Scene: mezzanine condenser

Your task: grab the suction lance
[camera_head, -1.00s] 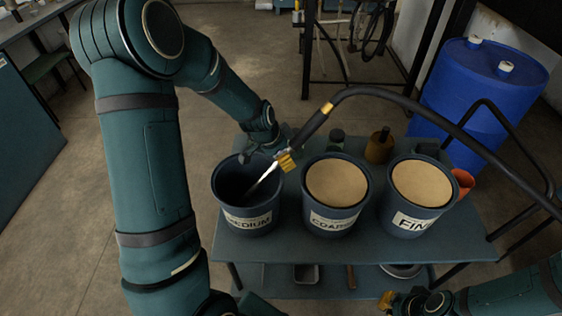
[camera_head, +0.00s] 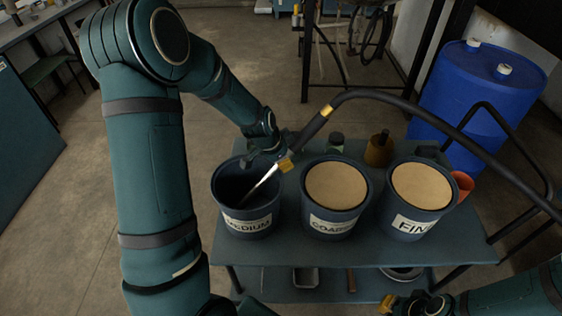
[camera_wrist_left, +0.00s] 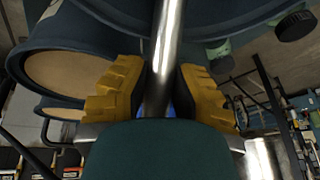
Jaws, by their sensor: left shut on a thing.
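The suction lance is a thin silver metal tube (camera_head: 264,181) slanting down into the dark bucket labelled MEDIUM (camera_head: 246,215). Its upper end joins a black hose (camera_head: 380,92) that arches to the right. My left gripper (camera_head: 285,163) is shut on the lance at the bucket's right rim. In the left wrist view the metal tube (camera_wrist_left: 163,55) runs between the yellow finger pads of my left gripper (camera_wrist_left: 158,95). The lance's lower tip is hidden in the dark bucket. My right gripper (camera_head: 388,303) is at the bottom edge, partly in view, apart from the lance; its opening is unclear.
Buckets labelled COARSE (camera_head: 332,222) and FINE (camera_head: 410,225), filled with tan material, stand beside it on the blue-grey cart (camera_head: 300,250). Bottles (camera_head: 379,150) stand behind them. A blue drum (camera_head: 470,95) is at right. Floor left of the cart is clear.

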